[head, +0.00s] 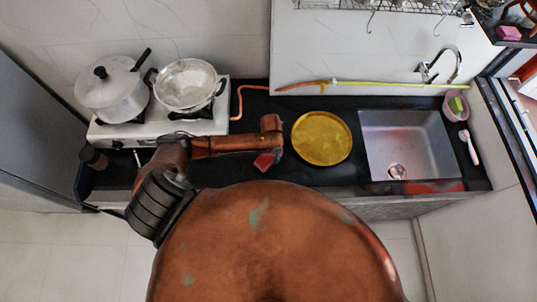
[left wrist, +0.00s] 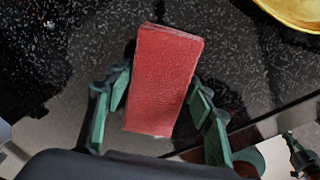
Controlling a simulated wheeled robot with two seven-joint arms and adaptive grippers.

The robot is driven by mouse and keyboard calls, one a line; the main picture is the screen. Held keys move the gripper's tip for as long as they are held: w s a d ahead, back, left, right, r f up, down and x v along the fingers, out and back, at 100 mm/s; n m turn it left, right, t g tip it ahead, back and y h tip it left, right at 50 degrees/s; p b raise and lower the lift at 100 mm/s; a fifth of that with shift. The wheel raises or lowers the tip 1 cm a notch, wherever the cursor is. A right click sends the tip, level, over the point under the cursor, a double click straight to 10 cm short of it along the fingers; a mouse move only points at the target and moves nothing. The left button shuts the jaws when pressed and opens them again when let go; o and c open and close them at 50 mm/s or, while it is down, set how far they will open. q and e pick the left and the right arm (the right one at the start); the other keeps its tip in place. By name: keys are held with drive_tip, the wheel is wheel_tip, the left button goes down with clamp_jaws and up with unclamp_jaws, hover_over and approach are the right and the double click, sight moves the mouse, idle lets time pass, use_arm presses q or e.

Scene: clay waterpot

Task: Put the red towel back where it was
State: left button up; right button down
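The red towel (left wrist: 163,80) looks like a flat, folded rectangle in the left wrist view. The two green fingers of my left gripper (left wrist: 160,90) lie along its two long sides and appear to press on it. In the head view the red towel (head: 264,161) shows as a small red patch over the dark counter (head: 300,176), just below the end of my left arm. My left gripper's fingers are mostly hidden by the arm there. Whether the towel touches the counter is hard to tell. My right gripper is in neither view.
A round yellow plate (head: 321,138) lies right of my left gripper, with the sink (head: 410,145) beyond it. A white stove (head: 160,131) carries a lidded pot (head: 112,90) and a metal pan (head: 185,85) at left. Red material (head: 435,187) lies along the sink's front edge.

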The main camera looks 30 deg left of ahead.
sight(270, 155)
use_arm(q)
drive_tip(key=o, duration=0.4)
drive_tip(key=shift+s+a, duration=0.1)
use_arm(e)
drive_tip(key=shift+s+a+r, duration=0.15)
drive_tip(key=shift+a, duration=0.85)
use_arm(q)
drive_tip(key=shift+r, duration=0.15)
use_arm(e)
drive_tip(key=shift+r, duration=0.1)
use_arm(q)
drive_tip(key=shift+r, duration=0.3)
wheel_tip(270, 155, up, 12)
drive_tip(key=shift+f, duration=0.15)
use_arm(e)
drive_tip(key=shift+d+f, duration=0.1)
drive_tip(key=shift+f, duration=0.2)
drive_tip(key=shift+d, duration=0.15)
